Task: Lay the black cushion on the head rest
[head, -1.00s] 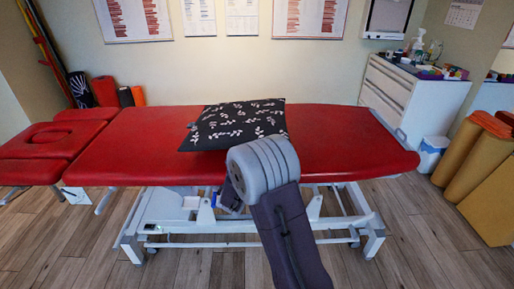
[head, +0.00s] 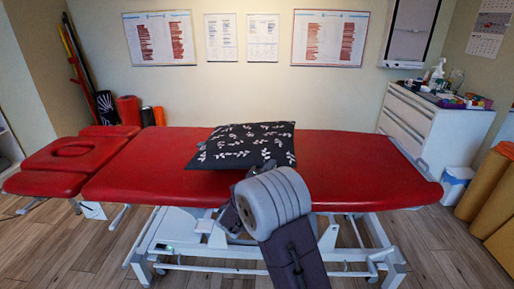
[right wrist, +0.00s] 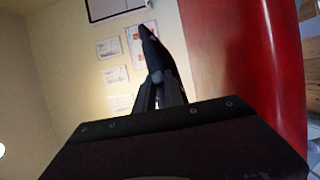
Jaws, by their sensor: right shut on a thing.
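The black cushion (head: 240,146) with white leaf prints is over the middle of the red treatment table (head: 355,170) in the head view. I cannot tell whether it touches the table. The head rest (head: 75,149), a red padded section with an oval hole, is at the table's left end with nothing on it. My right gripper (head: 243,172) is at the cushion's near edge, mostly hidden behind my grey wrist. In the right wrist view its fingers (right wrist: 160,88) are closed on the cushion (right wrist: 152,50), seen nearly edge-on. My left gripper is not in view.
The red table top is bare on both sides of the cushion. A white drawer cabinet (head: 430,125) with bottles stands at the right, beside a small white bin (head: 456,186) and ochre rolls (head: 490,190). Red and black rolls (head: 130,110) stand behind the head rest.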

